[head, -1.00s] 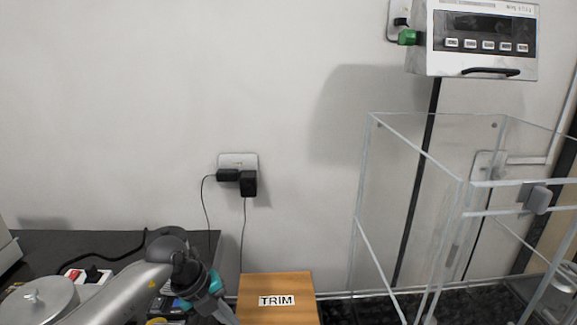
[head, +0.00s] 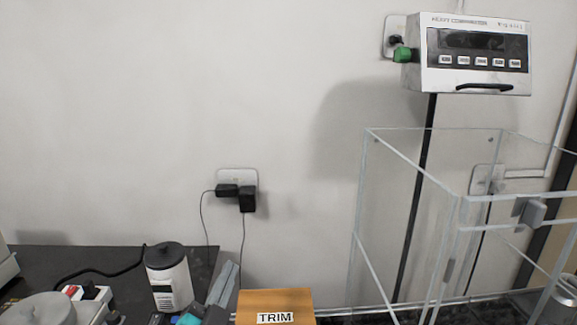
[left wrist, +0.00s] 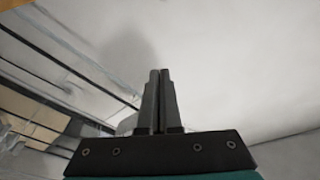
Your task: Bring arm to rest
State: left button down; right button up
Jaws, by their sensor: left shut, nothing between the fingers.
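My left gripper (head: 222,290) shows at the bottom of the head view, just left of the wooden box labelled TRIM (head: 275,300). Its fingers point up and are closed together. In the left wrist view the two fingers (left wrist: 157,100) stand side by side with nothing between them, against a pale wall. Most of my left arm is below the picture edge. My right gripper is not in any view.
A clear glass enclosure (head: 361,235) stands at the right under a wall-mounted display unit (head: 478,55).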

pick_arm(q)
jog(key=s+a+f+n+g+y, duration=0.5)
jog(key=s+a+f+n+g, duration=0.2)
jog(key=s+f, duration=0.4)
jog(key=s+d+f+g+h, duration=0.1)
jog(key=s+f+g, duration=0.3)
jog(key=s, duration=0.4)
jog(key=s+d+f+g+h, duration=0.1)
jog(key=s+f+g, duration=0.4)
jog(key=s, duration=0.3)
notch_tip(320, 180, down, 23)
jog(key=s+g, duration=0.1)
jog(key=s, duration=0.1)
jog(key=s+a+f+g+b, duration=0.1)
jog(key=s+a+f, duration=0.2)
jog(key=s+f, duration=1)
jog(key=shift+s+f, duration=0.4)
jog(key=shift+s, duration=0.8)
